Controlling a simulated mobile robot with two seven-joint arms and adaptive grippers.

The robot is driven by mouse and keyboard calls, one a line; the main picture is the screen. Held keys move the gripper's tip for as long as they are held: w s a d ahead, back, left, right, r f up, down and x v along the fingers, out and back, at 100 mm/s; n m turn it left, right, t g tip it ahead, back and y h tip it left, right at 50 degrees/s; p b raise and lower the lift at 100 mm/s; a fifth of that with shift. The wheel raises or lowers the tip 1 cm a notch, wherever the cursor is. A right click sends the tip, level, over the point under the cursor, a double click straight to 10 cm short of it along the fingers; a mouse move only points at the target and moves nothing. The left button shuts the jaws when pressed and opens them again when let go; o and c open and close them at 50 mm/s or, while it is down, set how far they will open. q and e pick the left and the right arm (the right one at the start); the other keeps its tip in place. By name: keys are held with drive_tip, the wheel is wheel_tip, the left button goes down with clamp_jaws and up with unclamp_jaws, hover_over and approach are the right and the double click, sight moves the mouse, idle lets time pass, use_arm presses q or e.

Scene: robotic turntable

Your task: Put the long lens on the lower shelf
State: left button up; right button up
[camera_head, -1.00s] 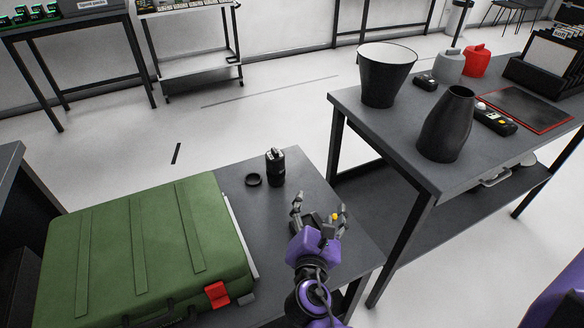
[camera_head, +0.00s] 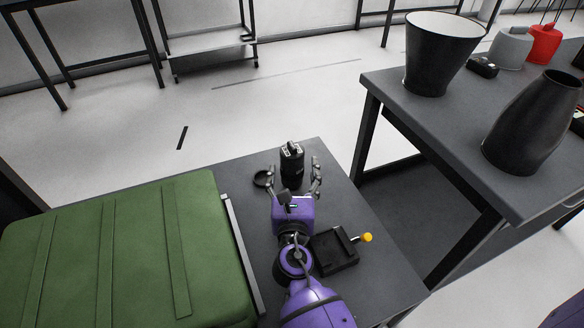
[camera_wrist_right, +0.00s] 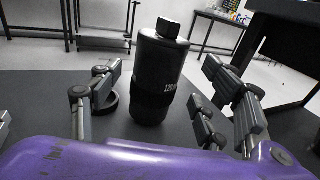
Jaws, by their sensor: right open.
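The long lens (camera_head: 291,168), a black cylinder with a narrower top, stands upright on the dark low table. In the right wrist view the lens (camera_wrist_right: 158,85) stands ahead, between the spread fingers. My right gripper (camera_head: 294,183) is open and empty, with its fingers reaching toward the near sides of the lens; contact cannot be made out. Its fingers also show in the right wrist view (camera_wrist_right: 170,95). A dark lower shelf (camera_head: 405,195) lies under the grey table at right, partly hidden by that table. My left gripper is not in view.
A black ring-shaped cap (camera_head: 263,179) lies left of the lens. A green case (camera_head: 120,255) fills the left of the table. A black square device with a yellow knob (camera_head: 335,250) lies beside my arm. Black vessels (camera_head: 438,55) stand on the grey tabletop (camera_head: 455,130).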

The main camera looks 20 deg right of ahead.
drive_tip(key=x, duration=0.4)
drive_tip(key=shift+a, duration=0.15)
clamp_jaws()
drive_tip(key=shift+r, duration=0.15)
